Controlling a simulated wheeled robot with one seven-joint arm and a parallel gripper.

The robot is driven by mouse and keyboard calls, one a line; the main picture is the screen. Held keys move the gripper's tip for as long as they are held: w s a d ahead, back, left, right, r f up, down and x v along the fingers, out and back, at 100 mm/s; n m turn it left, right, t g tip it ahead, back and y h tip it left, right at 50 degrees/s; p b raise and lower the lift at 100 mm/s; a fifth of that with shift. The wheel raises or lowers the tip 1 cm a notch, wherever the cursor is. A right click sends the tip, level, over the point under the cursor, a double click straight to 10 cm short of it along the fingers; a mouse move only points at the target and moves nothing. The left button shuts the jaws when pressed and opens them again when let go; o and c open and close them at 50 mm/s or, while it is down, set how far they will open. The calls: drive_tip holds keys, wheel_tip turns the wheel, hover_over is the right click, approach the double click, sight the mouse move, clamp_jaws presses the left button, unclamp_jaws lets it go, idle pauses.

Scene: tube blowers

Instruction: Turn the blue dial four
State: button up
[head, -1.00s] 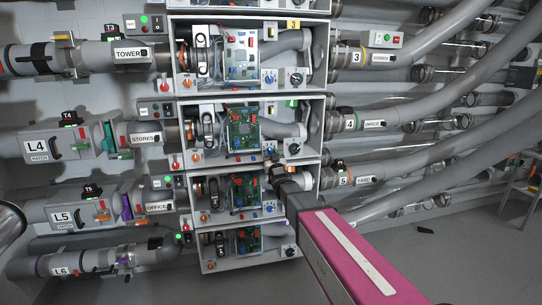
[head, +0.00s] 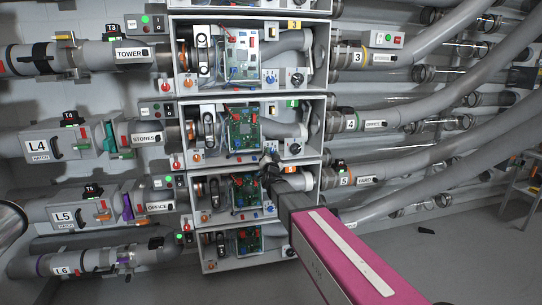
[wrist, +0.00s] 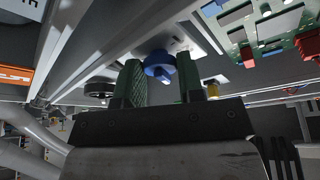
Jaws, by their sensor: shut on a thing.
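The blue dial four (wrist: 160,66) is a round blue knob on a light plate, seen from below in the wrist view. My gripper (wrist: 163,84) has one green ribbed finger on each side of it and is shut on the dial. In the head view my gripper (head: 271,163) reaches the lower right of the box (head: 321,125) in the row marked 4. There the dark fingers cover most of the dial, and its pointer direction cannot be read.
A black knob (head: 295,149) sits just right of my gripper in the same box. A green circuit board (head: 243,128) with small coloured parts is to the left. The box in the row below (head: 318,180) lies close under my wrist. Grey tubes run right.

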drive_tip(key=shift+m, duration=0.3)
drive_tip(key=o, duration=0.9)
drive_tip(key=shift+s, duration=0.15)
drive_tip(key=v, duration=1)
drive_tip(key=shift+s+f, duration=0.1)
drive_tip(key=shift+s, duration=0.2)
drive_tip(key=shift+f, duration=0.1)
